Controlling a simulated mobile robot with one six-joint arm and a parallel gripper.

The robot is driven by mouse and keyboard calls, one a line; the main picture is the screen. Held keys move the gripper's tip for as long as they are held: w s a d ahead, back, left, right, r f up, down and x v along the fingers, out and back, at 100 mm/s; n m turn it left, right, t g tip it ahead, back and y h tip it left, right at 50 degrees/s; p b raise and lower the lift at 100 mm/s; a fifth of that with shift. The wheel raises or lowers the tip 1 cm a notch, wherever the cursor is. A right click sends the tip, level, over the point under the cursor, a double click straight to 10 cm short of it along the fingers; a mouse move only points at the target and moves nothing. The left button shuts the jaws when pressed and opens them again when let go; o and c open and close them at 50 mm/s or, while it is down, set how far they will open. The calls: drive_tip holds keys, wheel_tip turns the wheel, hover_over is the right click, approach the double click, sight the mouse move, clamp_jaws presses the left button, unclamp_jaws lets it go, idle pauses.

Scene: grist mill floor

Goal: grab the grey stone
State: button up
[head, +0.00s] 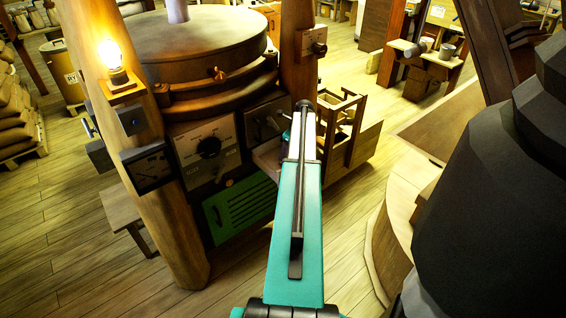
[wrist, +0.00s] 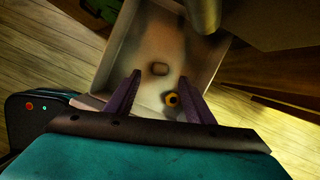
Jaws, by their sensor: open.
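A small greyish-brown stone (wrist: 159,69) lies on the floor of a pale, shallow tray (wrist: 206,56) in the wrist view. My gripper (wrist: 160,78) is open above the tray, with its two purple fingers apart. The stone appears between the fingertips in the picture, with nothing held. I cannot tell how far below the fingers it is. In the head view, part of the tray (head: 267,154) shows at the front of the mill, left of my arm. The stone is not visible there, and my arm covers the gripper.
A wooden frame (head: 345,125) stands right of the tray. The mill's control panel (head: 207,150) and a green vent (head: 240,207) are to the left.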

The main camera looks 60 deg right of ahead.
drive_tip(key=shift+p+x, duration=1.25)
drive_tip(key=shift+x, duration=1.4)
drive_tip(key=shift+w, duration=0.1)
drive_tip(key=shift+r, duration=0.1)
drive_tip(key=shift+c, duration=0.3)
drive_tip(key=c, duration=1.1)
